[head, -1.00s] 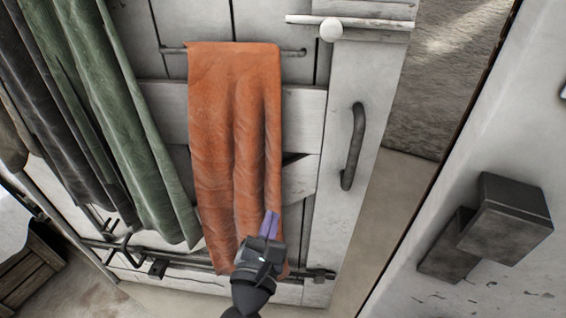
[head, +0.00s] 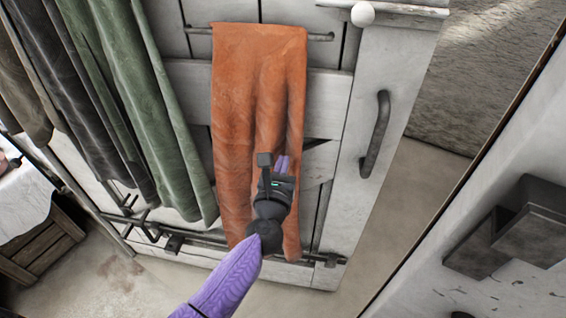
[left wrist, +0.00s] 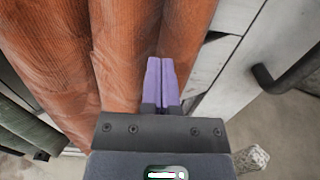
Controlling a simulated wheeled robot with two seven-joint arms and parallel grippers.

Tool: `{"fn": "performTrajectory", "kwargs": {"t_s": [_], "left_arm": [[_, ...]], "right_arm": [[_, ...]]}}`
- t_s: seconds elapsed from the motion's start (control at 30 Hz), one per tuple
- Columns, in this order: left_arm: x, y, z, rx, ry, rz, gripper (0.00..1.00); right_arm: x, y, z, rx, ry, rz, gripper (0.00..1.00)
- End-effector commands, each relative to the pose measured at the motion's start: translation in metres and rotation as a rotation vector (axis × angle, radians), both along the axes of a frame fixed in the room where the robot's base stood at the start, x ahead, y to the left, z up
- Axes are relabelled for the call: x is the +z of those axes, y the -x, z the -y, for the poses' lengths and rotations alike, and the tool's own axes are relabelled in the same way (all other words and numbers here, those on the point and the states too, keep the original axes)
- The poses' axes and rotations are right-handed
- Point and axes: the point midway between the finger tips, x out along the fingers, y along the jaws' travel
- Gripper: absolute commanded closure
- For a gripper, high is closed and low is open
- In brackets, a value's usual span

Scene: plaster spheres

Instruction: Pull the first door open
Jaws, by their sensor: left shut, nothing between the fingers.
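A white plank door (head: 359,200) stands before me, with a dark vertical handle (head: 376,134) on its right side. The handle also shows at the right of the left wrist view (left wrist: 288,72). An orange towel (head: 260,90) hangs from a bar on the door, left of the handle. My left gripper (head: 282,164) is in front of the towel's lower part, left of and below the handle and apart from it. In the left wrist view its purple fingers (left wrist: 161,82) are together with nothing between them. My right gripper is not in view.
Green and dark cloths (head: 140,110) hang at the left. A wooden crate (head: 40,245) stands at the lower left. A white panel with a dark block (head: 540,225) is at the right. Bare floor (head: 400,215) lies between it and the door.

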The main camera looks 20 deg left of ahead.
Motion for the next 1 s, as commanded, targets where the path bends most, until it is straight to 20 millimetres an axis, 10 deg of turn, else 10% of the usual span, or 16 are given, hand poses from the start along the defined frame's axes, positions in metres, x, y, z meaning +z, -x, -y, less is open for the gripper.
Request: {"fn": "performTrajectory", "kwargs": {"t_s": [0.47,1.0], "left_arm": [[-0.001,-0.01,-0.002,0.005,-0.001,0.002,1.0],[-0.002,-0.103,-0.005,0.119,0.0,0.0,1.0]], "right_arm": [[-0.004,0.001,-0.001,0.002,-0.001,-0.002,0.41],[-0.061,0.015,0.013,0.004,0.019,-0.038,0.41]]}}
